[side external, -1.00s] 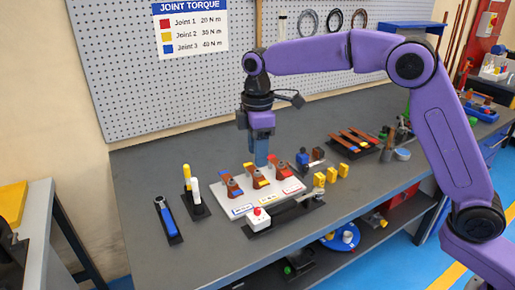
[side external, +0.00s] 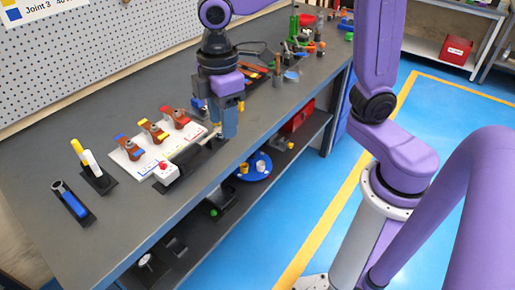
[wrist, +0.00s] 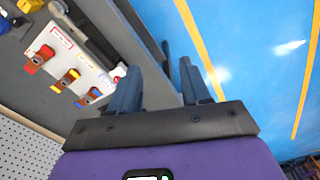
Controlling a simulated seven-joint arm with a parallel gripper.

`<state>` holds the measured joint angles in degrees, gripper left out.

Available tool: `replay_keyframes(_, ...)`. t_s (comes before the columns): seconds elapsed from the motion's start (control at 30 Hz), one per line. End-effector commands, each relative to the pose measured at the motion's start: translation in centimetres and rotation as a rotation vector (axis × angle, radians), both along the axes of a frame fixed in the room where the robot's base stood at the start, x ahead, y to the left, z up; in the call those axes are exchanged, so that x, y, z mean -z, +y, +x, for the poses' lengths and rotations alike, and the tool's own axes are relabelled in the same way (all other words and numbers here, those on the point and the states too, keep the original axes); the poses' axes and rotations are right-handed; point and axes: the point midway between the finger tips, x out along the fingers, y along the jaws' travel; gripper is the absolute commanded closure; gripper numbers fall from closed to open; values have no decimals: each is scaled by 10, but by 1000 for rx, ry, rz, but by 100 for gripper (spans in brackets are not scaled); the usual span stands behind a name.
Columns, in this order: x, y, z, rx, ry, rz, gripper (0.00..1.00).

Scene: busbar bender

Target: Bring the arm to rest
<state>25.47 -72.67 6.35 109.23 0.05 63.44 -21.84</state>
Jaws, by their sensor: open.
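My gripper (side external: 229,122) hangs fingers-down near the front edge of the grey bench, to the right of the white board (side external: 128,157). In the wrist view the two blue-grey fingers of my gripper (wrist: 158,84) stand apart with nothing between them. Blue floor and the bench edge show beyond them. The white board carries three copper-coloured joints with blue, yellow and red parts; it also shows at left in the wrist view (wrist: 88,58). My gripper is apart from the board in the wrist view.
A white box with a red button (side external: 166,172) sits before the board. A black holder with yellow and white pens (side external: 90,163) and a blue-handled tool (side external: 72,202) stand at left. A blue round tray (side external: 254,168) lies on the lower shelf. Blue floor lies open in front.

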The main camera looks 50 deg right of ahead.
Motion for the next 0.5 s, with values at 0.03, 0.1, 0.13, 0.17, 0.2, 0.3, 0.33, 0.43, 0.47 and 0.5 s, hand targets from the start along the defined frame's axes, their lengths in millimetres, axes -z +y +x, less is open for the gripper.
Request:
replay_keyframes(0.03, 2, -10, -17, 6, -1, 2, 53)
replay_keyframes(0.1, 5, -23, -39, 20, -1, 4, 53)
replay_keyframes(0.13, 7, -29, -49, 25, -2, 6, 53)
replay_keyframes(0.17, 9, -35, -58, 33, -2, 6, 53)
replay_keyframes(0.2, 11, -43, -70, 40, -2, 7, 53)
replay_keyframes(0.3, 19, -64, -101, 59, -2, 10, 53)
replay_keyframes(0.33, 22, -70, -110, 64, -2, 10, 53)
replay_keyframes(0.43, 30, -90, -135, 81, -1, 13, 53)
replay_keyframes(0.47, 32, -95, -141, 86, -1, 14, 53)
replay_keyframes(0.5, 35, -102, -149, 91, -1, 14, 53)
